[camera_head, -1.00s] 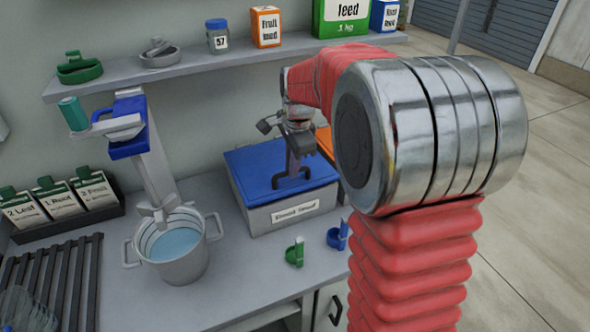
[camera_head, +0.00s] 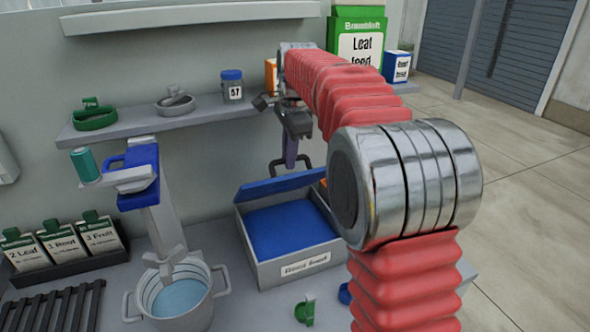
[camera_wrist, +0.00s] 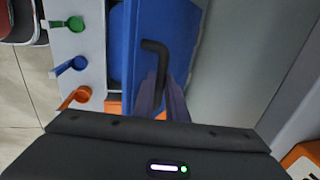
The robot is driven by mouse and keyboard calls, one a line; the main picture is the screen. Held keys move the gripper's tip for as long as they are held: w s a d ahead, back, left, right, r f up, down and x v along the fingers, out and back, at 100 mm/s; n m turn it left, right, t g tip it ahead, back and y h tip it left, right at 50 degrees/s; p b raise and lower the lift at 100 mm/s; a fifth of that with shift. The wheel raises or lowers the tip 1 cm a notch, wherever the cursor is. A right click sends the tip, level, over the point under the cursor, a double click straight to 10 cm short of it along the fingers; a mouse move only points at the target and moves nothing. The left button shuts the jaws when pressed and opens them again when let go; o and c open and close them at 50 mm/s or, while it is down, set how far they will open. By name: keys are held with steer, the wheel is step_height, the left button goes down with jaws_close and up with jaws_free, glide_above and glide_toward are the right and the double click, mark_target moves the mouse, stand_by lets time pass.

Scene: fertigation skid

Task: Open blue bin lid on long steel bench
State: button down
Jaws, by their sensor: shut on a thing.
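The grey bin (camera_head: 262,268), its front label appearing to read "Root feed", stands on the steel bench (camera_head: 235,312). Its blue lid (camera_head: 280,185) is raised and tilted up at the back, and the blue interior (camera_head: 292,230) shows. My gripper (camera_head: 291,163) is above the lid, shut on its dark handle (camera_head: 305,160). In the wrist view the fingers (camera_wrist: 160,98) close around the black handle (camera_wrist: 155,47), with the blue lid (camera_wrist: 178,25) behind it. The fingertips' exact contact is partly hidden.
A pot of water (camera_head: 180,300) under a blue-and-grey stand (camera_head: 150,185) is left of the bin. Green (camera_wrist: 68,24), blue (camera_wrist: 70,66) and orange (camera_wrist: 76,97) scoops lie before the bins. A shelf (camera_head: 200,120) with jars and boxes runs behind.

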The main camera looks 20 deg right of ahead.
steer(key=w+r, duration=0.2)
steer(key=w, duration=0.3)
steer(key=shift+w, duration=0.35)
stand_by(0.3)
steer(key=c, duration=2.1)
jaws_free()
steer(key=shift+w, duration=0.1)
steer(key=o, duration=0.3)
steer(key=shift+a+r, duration=0.1)
steer(key=shift+r, duration=0.05)
steer(key=shift+o, duration=0.2)
steer(key=shift+r, duration=0.15)
steer(key=shift+r, duration=0.1)
steer(key=v, duration=0.7)
steer(key=shift+r, duration=0.25)
